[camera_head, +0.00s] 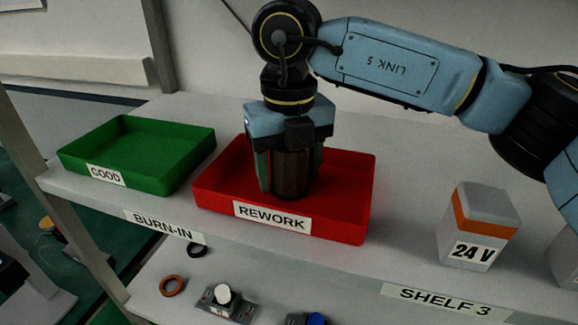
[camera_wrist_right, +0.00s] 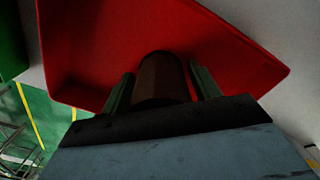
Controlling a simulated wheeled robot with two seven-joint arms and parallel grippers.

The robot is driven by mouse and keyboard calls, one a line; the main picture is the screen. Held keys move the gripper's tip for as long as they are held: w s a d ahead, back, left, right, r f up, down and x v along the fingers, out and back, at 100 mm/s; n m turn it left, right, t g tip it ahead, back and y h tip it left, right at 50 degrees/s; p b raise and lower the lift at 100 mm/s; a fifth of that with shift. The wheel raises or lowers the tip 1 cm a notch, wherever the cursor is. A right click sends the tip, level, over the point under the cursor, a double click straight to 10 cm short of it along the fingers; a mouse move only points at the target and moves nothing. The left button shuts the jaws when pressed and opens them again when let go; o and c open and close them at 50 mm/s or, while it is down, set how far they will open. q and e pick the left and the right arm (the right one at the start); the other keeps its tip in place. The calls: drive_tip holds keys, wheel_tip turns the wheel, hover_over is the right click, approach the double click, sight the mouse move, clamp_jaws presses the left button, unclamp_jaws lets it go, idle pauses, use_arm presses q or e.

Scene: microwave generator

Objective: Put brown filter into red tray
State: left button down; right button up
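The brown filter (camera_head: 291,176) is a dark brown cylinder, upright in the red tray (camera_head: 345,219) labelled REWORK, near its front wall. My right gripper (camera_head: 291,172) points down from above, with its green fingers on either side of the filter, apparently closed on it. In the right wrist view, the filter (camera_wrist_right: 161,80) sits between the two fingers, with the red tray (camera_wrist_right: 85,55) beyond. The filter's lower end is close to the tray's front wall; I cannot tell whether it touches the tray floor. My left gripper is not in view.
An empty green tray (camera_head: 140,150) labelled GOOD stands left of the red tray. A white and orange 24 V block (camera_head: 478,228) stands to the right on the same shelf (camera_head: 400,235). Small rings and parts, including an orange ring (camera_head: 172,286), lie on the lower shelf.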

drive_tip(key=shift+o, duration=1)
drive_tip(key=shift+r, duration=0.15)
wheel_tip(320, 180, up, 12)
drive_tip(key=shift+r+b, duration=0.1)
drive_tip(key=shift+b, duration=0.5)
